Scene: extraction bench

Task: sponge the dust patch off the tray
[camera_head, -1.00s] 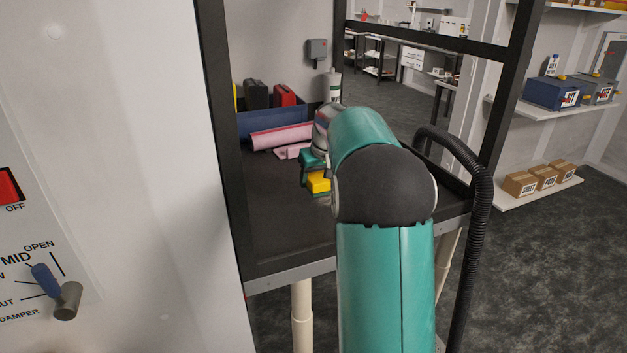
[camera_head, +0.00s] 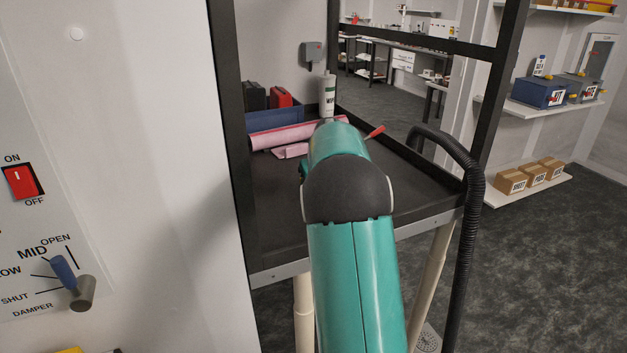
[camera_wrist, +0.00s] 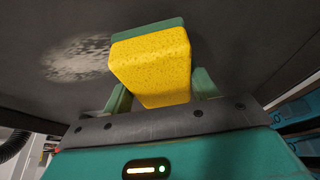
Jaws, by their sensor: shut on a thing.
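My gripper (camera_wrist: 162,92) is shut on a yellow sponge (camera_wrist: 150,62) with a green backing on its far side, seen in the wrist view. The dust patch (camera_wrist: 78,58) is a pale grey, speckled smear on the dark tray (camera_wrist: 240,35). I cannot tell whether the sponge touches the tray. In the body view the black tray (camera_head: 425,190) is visible, but my arm hides the gripper, the sponge and the dust patch.
On the tray's far left are a pink roll (camera_head: 278,136), a blue bin (camera_head: 272,119) and a white bottle (camera_head: 327,97). A red-tipped item (camera_head: 376,131) lies right of my arm. Black posts frame the tray; a black hose (camera_head: 473,200) hangs at its right.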

